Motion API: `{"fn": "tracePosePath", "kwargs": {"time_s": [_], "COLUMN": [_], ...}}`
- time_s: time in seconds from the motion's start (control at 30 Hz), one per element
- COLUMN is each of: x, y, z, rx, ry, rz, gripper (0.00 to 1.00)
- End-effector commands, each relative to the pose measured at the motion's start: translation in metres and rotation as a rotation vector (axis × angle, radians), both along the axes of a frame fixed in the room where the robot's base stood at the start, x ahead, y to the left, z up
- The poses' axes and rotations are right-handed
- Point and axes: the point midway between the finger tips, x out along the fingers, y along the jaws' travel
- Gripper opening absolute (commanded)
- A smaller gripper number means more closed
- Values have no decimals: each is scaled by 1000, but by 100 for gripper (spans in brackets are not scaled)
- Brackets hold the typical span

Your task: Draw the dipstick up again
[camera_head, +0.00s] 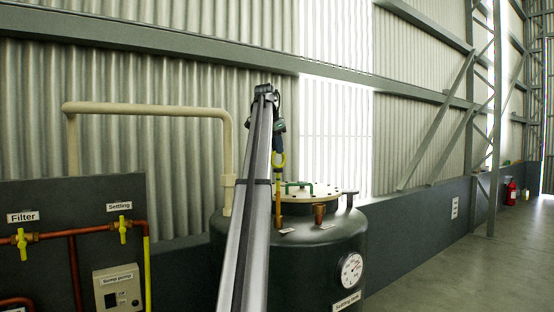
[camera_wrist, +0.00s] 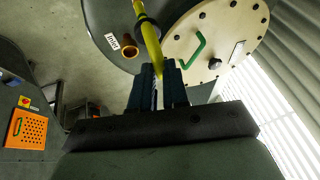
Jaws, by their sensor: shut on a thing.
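The dipstick (camera_head: 278,161) is yellow with a ring-shaped handle, above the top of the dark green settling tank (camera_head: 290,264). My gripper (camera_head: 277,127) is above the tank and shut on the upper part of the dipstick. In the wrist view, the yellow dipstick (camera_wrist: 150,40) runs from the top edge to my gripper's fingers (camera_wrist: 157,88). Below the handle, the line of the dipstick leads down to a narrow brass-coloured tube (camera_head: 278,208) on the tank top. I cannot tell how deep the lower end is.
A short brass cup (camera_head: 319,214) stands beside the tube. Behind it is a cream round cover (camera_wrist: 213,40) with a green handle (camera_wrist: 190,52). A gauge (camera_head: 351,268) is on the tank front. A dark panel (camera_head: 60,225) with pipes and yellow valves stands left. Open floor lies right.

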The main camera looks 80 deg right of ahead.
Motion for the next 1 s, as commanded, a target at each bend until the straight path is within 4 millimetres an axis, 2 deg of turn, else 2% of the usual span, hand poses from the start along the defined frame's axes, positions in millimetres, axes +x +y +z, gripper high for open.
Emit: {"fn": "tracePosePath", "kwargs": {"time_s": [0.1,0.43,0.47,0.7,1.0], "x": [0,0,0,0,0], "y": [0,0,0,0,1], "z": [7,7,7,6,8], "rx": [-2,-3,-3,-2,-1], "ry": [1,0,0,1,0], "rz": [0,0,0,0,0], "gripper": [0,0,17,40,40]}}
